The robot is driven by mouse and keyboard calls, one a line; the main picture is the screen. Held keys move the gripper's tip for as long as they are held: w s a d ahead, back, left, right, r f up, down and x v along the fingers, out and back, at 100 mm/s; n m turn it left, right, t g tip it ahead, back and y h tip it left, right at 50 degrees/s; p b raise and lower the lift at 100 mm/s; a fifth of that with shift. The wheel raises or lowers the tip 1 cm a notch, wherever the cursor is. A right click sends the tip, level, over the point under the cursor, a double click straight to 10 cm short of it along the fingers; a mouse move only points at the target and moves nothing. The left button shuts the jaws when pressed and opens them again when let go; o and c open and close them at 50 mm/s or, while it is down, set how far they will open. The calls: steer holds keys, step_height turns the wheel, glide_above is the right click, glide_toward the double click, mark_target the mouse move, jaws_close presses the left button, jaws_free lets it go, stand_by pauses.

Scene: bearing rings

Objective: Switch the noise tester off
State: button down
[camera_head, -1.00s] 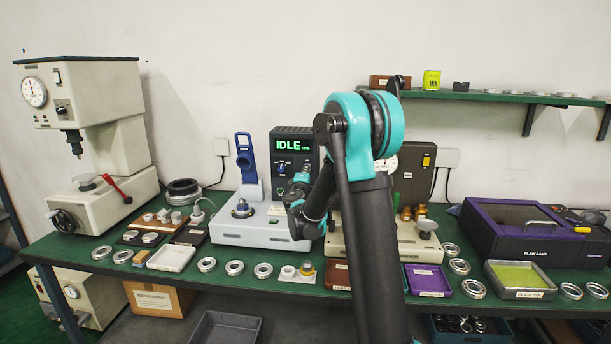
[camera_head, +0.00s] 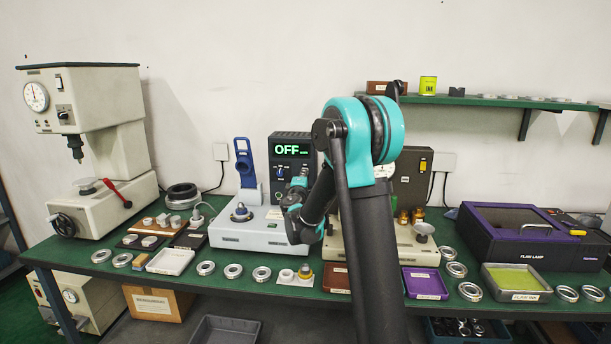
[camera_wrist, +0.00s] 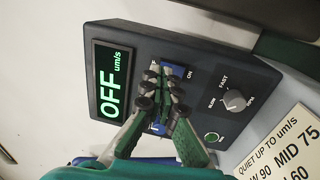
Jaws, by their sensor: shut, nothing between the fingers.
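The noise tester (camera_head: 258,232) is a pale grey base with a dark control box (camera_head: 291,140) at its back. Its display (camera_head: 293,150) reads OFF, and the same word shows large and green in the wrist view (camera_wrist: 115,81). A blue switch (camera_wrist: 160,126) with an ON mark sits beside the display, largely hidden behind my fingers. My gripper (camera_wrist: 166,94) is shut and empty, its fingertips in front of the switch panel; I cannot tell whether they touch it. In the head view my arm partly covers the control box.
A grey speed knob (camera_wrist: 235,100) and a green round button (camera_wrist: 212,137) are beside the switch. A blue lever arm (camera_head: 246,165) stands left of the box. Several bearing rings lie along the table's front edge. A purple flaw lamp (camera_head: 520,238) is at right.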

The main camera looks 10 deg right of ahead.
steer(key=s+a+r, duration=0.1)
steer(key=s+a, duration=0.2)
steer(key=s, duration=0.8)
steer(key=shift+r, duration=0.2)
